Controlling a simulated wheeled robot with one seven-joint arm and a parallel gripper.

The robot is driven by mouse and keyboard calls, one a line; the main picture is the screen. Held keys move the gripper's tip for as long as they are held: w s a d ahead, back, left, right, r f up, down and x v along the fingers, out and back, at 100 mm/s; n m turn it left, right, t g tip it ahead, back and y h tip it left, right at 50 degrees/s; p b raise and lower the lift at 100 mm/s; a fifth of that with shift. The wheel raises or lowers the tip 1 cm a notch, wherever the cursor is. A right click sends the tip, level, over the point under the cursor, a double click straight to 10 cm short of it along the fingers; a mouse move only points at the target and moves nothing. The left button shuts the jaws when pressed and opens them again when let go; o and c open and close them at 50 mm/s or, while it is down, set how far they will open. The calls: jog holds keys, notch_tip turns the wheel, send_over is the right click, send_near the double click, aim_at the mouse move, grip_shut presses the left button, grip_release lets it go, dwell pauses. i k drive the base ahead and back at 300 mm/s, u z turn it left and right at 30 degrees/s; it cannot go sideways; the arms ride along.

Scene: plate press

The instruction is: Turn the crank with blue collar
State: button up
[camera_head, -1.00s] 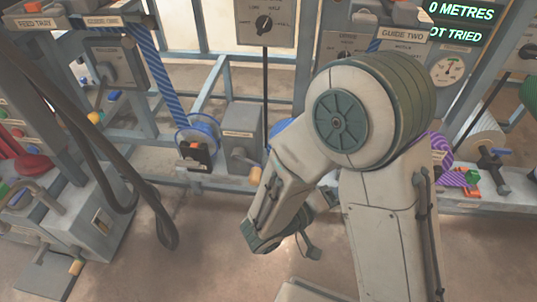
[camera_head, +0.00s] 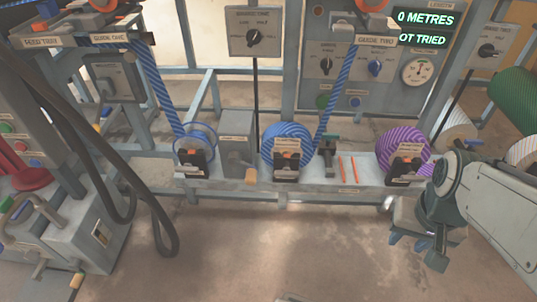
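Near the left, a small blue part (camera_head: 106,112) shows at the crank below the grey box (camera_head: 115,78). A yellow knob sits just below it. This may be the blue collar, but it is too small to be sure. Another crank with a tan grip (camera_head: 250,176) is on the grey box (camera_head: 237,140) at centre; no blue collar is clear on it. My gripper (camera_head: 411,241) hangs low at the right, in front of the bench and well away from the left crank. Its fingers point down, and I cannot tell how far apart they are.
Blue striped rolls (camera_head: 287,136) and a purple striped roll (camera_head: 402,152) stand on the bench. Black hoses (camera_head: 130,190) hang at left before a grey cabinet (camera_head: 85,235). A green roll (camera_head: 517,98) is at far right. The floor (camera_head: 260,245) in front is clear.

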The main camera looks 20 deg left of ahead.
aim_at(234, 157)
jog(key=u, duration=0.1)
jog(key=k, duration=0.2)
jog(key=z, duration=0.7)
jog(key=i, duration=0.6)
jog(key=u, duration=1.8)
